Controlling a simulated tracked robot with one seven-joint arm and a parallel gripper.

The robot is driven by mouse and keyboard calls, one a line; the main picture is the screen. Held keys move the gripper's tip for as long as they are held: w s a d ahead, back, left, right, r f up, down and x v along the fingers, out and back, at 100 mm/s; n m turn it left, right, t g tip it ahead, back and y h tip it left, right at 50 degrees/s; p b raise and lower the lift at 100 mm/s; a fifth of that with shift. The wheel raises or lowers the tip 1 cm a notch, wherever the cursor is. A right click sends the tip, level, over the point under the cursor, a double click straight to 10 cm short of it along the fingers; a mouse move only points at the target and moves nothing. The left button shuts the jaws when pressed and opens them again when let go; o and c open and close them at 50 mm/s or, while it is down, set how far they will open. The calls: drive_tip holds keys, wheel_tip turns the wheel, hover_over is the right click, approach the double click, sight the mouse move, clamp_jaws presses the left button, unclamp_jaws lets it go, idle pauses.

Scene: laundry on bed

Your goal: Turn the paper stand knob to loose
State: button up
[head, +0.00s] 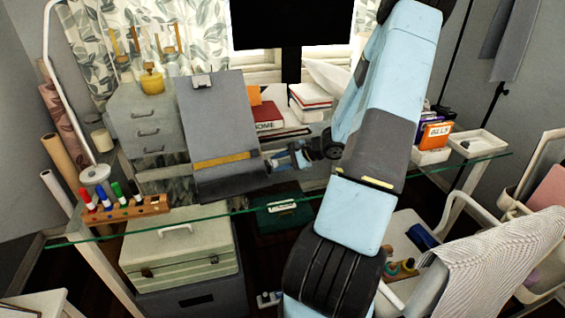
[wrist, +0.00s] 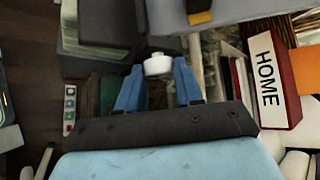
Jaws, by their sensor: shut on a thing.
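The paper stand (head: 215,130) is a tilted grey board with a clip at its top and a yellow strip near its bottom, standing on the glass desk. My gripper (head: 274,160) is at the lower right side of the stand. In the wrist view, the white round knob (wrist: 158,66) sits between the two blue fingertips of my gripper (wrist: 158,74), which is shut on it. Part of the stand, with its yellow strip (wrist: 200,17), shows at the top of the wrist view. In the head view the knob is too small to make out.
A red book marked HOME (wrist: 268,82) lies close to the right of my gripper. Grey drawers (head: 143,125) stand left of the stand. A wooden marker rack (head: 127,209) is at the front left, and a monitor (head: 290,25) is behind.

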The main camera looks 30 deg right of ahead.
drive_tip(key=shift+f, duration=0.1)
idle(0.4)
drive_tip(key=o, duration=1)
drive_tip(key=shift+s+d, duration=0.1)
drive_tip(key=v, duration=1.3)
drive_tip(key=shift+s+t, duration=0.3)
drive_tip(key=shift+d, duration=0.1)
